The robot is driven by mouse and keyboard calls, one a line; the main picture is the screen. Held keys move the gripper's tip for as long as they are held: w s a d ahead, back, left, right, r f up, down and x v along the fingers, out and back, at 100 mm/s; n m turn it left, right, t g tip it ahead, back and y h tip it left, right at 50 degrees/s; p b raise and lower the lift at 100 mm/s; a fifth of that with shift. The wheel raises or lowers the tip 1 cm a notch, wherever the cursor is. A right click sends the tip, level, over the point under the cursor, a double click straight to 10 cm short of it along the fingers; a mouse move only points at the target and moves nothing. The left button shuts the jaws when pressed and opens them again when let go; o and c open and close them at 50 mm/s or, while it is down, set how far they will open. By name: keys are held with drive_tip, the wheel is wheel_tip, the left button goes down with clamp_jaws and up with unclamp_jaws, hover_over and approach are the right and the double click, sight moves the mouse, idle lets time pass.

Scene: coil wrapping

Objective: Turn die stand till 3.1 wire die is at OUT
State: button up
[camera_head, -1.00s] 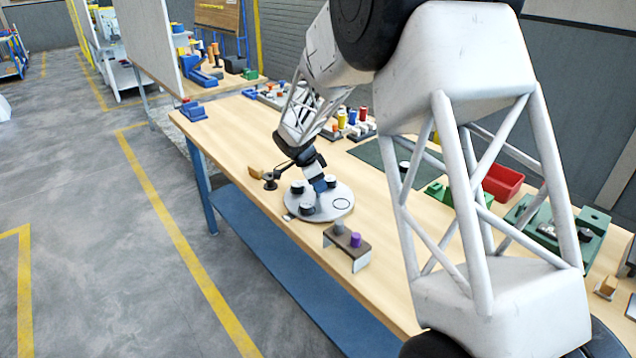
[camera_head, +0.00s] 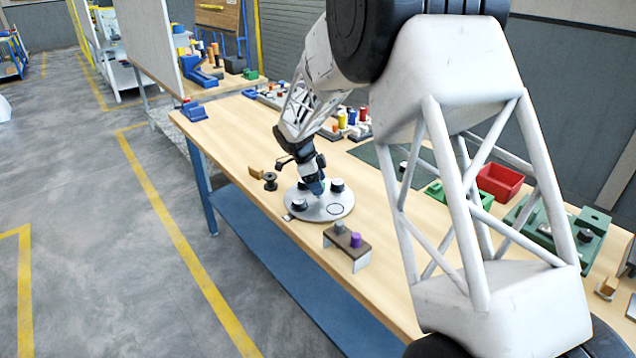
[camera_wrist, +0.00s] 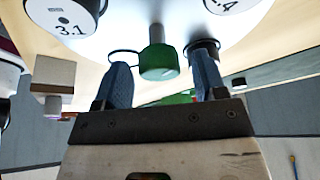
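The die stand is a round grey disc (camera_head: 322,210) on the bench in the head view. Dark round dies with pale tops stand on it, one at its left front (camera_head: 299,204). An empty ring outline (camera_head: 335,209) shows at its right. In the wrist view the die marked 3.1 (camera_wrist: 62,18) is at upper left, and a die with a label ending in 4 (camera_wrist: 222,5) is at upper right, cut off. A green-capped grey post (camera_wrist: 158,62) shows between the fingers of my gripper (camera_wrist: 162,78), with gaps on both sides. My gripper (camera_head: 315,189) is low over the disc. I cannot read OUT.
A brown bracket (camera_head: 348,243) with a grey and a purple knob stands in front of the disc. A dark spool (camera_head: 270,181) and a wooden block (camera_head: 255,170) are left of it. A red bin (camera_head: 500,182) and green fixtures are at right.

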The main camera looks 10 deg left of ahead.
sight(310, 197)
idle(0.3)
drive_tip(key=v, duration=0.7)
drive_tip(key=shift+a+r, duration=0.2)
drive_tip(key=shift+r, duration=0.15)
drive_tip(key=s+d+r+n+y, duration=0.1)
drive_tip(key=s+d+r+n, duration=0.3)
drive_tip(key=s+d+r, duration=0.5)
drive_tip(key=s+d+r+n+y, duration=0.1)
drive_tip(key=s+d+r+n, duration=0.35)
drive_tip(key=s+d, duration=0.75)
drive_tip(key=s+d+f+n, duration=0.1)
drive_tip(key=s+d+n, duration=0.2)
drive_tip(key=s, duration=0.7)
drive_tip(key=s+d+f+n+t+y, duration=0.1)
drive_tip(key=s+d+n, duration=0.2)
drive_tip(key=s, duration=0.7)
drive_tip(key=s+d+f+n+t+y, duration=0.1)
drive_tip(key=s+d+n, duration=0.2)
drive_tip(key=s, duration=0.6)
drive_tip(key=shift+s+d, duration=0.15)
drive_tip(key=shift+s, duration=0.25)
